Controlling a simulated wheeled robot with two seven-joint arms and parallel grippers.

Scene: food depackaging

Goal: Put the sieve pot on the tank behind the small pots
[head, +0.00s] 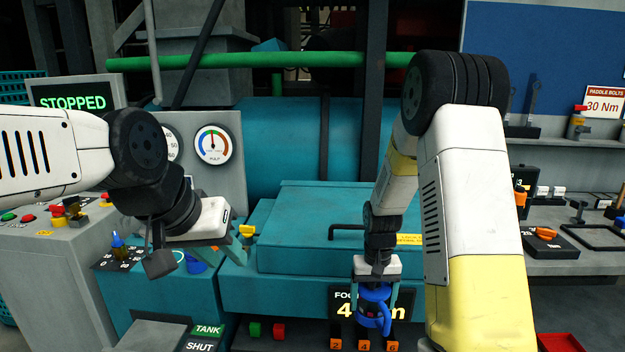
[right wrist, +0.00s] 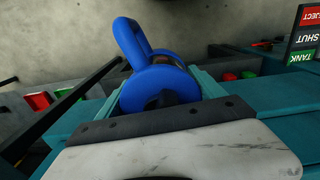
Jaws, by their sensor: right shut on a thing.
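My right gripper (head: 375,290) is shut on a blue pot (head: 374,310) with a loop handle, held in front of the teal tank (head: 300,285). In the right wrist view the blue pot (right wrist: 160,88) shows its round rim and loop handle between the teal fingers. I cannot tell whether it has sieve holes. The tank's flat raised lid (head: 300,215) carries a dark bar handle. My left gripper (head: 228,255) hangs at the tank's left end; its finger gap is not clear. I cannot make out a group of small pots on the tank.
A control desk (head: 45,275) with coloured buttons stands at the left. A green pipe (head: 270,61) crosses behind the tank. Orange numbered blocks (head: 364,345) and green and red blocks (head: 279,331) lie low at the front. A grey shelf (head: 570,262) with tools is at the right.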

